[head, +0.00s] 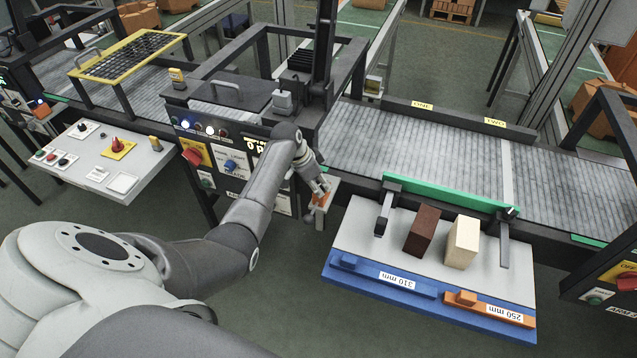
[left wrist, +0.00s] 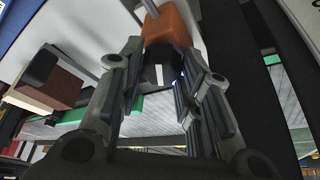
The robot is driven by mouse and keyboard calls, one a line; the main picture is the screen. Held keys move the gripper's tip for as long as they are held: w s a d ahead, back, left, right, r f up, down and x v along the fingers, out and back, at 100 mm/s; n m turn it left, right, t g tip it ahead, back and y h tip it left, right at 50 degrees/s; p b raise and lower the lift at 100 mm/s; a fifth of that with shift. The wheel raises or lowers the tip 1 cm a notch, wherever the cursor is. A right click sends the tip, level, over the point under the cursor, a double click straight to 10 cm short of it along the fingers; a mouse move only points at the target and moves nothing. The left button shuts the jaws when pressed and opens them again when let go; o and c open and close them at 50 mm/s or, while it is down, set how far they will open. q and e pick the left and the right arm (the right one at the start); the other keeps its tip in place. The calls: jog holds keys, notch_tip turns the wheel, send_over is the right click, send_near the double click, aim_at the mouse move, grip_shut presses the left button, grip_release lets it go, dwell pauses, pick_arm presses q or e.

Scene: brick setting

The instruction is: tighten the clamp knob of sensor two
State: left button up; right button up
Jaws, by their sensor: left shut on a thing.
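My left gripper (head: 318,186) is at the front edge of the conveyor, left of the grey tray. In the left wrist view its fingers (left wrist: 160,88) are shut on a black round knob (left wrist: 160,72) with a white line on its face. An orange block (left wrist: 172,25) sits right behind the knob. In the head view the orange block (head: 322,200) shows just below the fingers, on a small pale bracket, while the knob is largely hidden. I cannot read a number on this sensor. My right gripper is not in view.
A grey tray (head: 345,240) right of the gripper holds a dark brown block (head: 422,229) and a pale block (head: 462,242). Blue "310 mm" (head: 395,279) and orange "250 mm" (head: 488,308) bars lie along its front. A green rail (head: 450,194) runs behind. A control panel (head: 225,160) stands left.

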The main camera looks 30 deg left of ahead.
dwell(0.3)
pick_arm(q)
jog(key=o, duration=1)
jog(key=v, duration=1.2)
jog(key=shift+s+f, duration=0.1)
